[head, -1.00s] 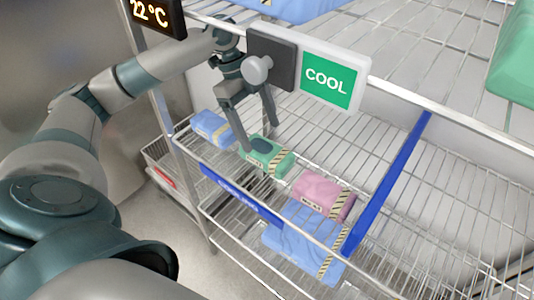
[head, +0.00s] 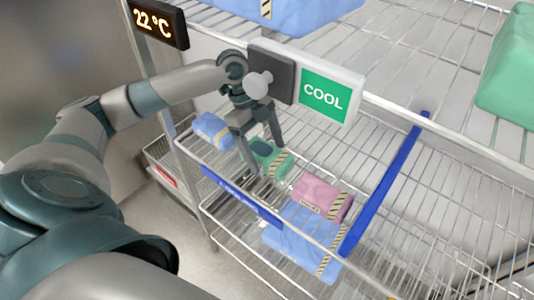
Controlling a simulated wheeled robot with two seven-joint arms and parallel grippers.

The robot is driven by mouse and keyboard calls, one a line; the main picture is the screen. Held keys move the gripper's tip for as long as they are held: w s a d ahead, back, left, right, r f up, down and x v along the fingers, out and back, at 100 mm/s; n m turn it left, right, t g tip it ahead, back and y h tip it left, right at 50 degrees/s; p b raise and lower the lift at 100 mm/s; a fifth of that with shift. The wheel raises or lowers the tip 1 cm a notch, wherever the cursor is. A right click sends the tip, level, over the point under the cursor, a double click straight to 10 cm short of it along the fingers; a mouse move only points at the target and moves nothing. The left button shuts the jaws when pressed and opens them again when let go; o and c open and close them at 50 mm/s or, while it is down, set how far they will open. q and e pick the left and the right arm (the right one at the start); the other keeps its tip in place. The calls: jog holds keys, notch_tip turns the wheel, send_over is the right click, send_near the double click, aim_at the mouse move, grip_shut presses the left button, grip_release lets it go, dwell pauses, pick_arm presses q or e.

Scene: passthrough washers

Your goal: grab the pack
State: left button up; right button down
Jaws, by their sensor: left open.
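Several wrapped packs lie on the wire shelf; the frames do not show which one the task means. A green pack (head: 277,161) with a dark oval patch and a striped band lies in the head view's middle. A pink pack (head: 318,194) lies to its right, a small blue pack (head: 210,130) to its left, and a larger blue pack (head: 296,237) nearer. My left gripper (head: 265,160) is open and points down over the green pack, its fingers at the pack's two sides. Contact cannot be told. My right gripper is not in view.
A green COOL sign (head: 325,94) with a dark box and knob hangs on the upper rail, close to my left wrist. A blue divider bar (head: 385,185) stands right of the packs. A 22 °C display (head: 158,23) is on the left post. The shelf's right side is bare.

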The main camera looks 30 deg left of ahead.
pick_arm(q)
jog(key=shift+d+f, duration=0.2)
jog(key=shift+f, duration=0.4)
jog(key=c, duration=1.3)
jog(key=shift+c, duration=0.2)
jog(key=shift+r, duration=0.1)
